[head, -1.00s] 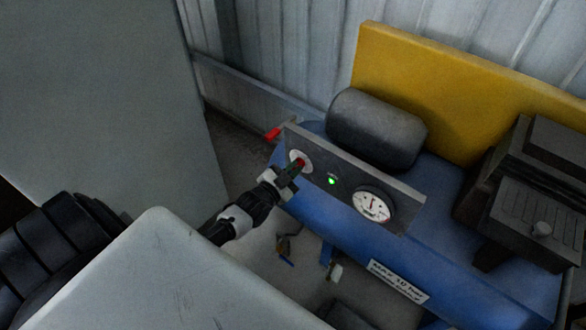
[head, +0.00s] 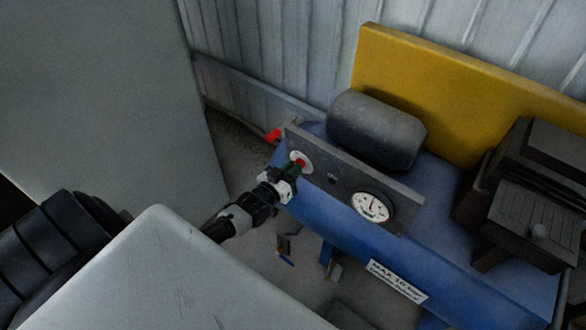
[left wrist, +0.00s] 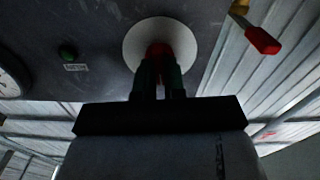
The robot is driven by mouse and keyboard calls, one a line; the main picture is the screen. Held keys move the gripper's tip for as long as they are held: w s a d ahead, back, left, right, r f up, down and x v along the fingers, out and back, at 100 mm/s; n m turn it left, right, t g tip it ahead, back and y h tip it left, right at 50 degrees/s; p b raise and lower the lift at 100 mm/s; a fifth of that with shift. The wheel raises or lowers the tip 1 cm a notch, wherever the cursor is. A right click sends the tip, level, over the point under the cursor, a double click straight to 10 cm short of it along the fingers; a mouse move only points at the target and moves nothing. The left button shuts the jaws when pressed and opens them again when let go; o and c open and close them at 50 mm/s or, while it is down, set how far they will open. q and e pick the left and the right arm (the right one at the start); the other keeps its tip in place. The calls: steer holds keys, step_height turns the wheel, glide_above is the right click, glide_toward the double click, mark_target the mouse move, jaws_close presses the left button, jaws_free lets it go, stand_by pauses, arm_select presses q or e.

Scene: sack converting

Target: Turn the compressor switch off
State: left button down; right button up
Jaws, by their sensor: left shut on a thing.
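The compressor switch (head: 300,162) is a red knob on a round white plate, at the left end of the grey panel (head: 405,190) on the blue compressor. My left gripper (head: 292,171) is shut on the knob. The left wrist view shows the two dark green fingers (left wrist: 158,78) on either side of the red knob (left wrist: 158,48), hiding much of it, with the white plate (left wrist: 137,42) behind. The small lamp (head: 332,179) beside the switch is dark; it shows dull green in the left wrist view (left wrist: 67,52). My right gripper is not in view.
A pressure gauge (head: 371,206) sits right of the lamp. A red-handled lever (head: 273,135) sticks out past the panel's left end. A dark cylinder (head: 376,130), a yellow board (head: 450,90) and a corrugated wall stand behind.

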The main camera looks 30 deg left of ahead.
arm_select(q)
steer(key=n, duration=0.4)
steer(key=shift+n, duration=0.4)
stand_by(0.4)
steer(key=c, duration=1.2)
jaws_free()
steer(key=shift+s, duration=0.1)
steer(key=s+a, duration=0.1)
steer(key=s, duration=0.9)
steer(key=shift+s, duration=0.3)
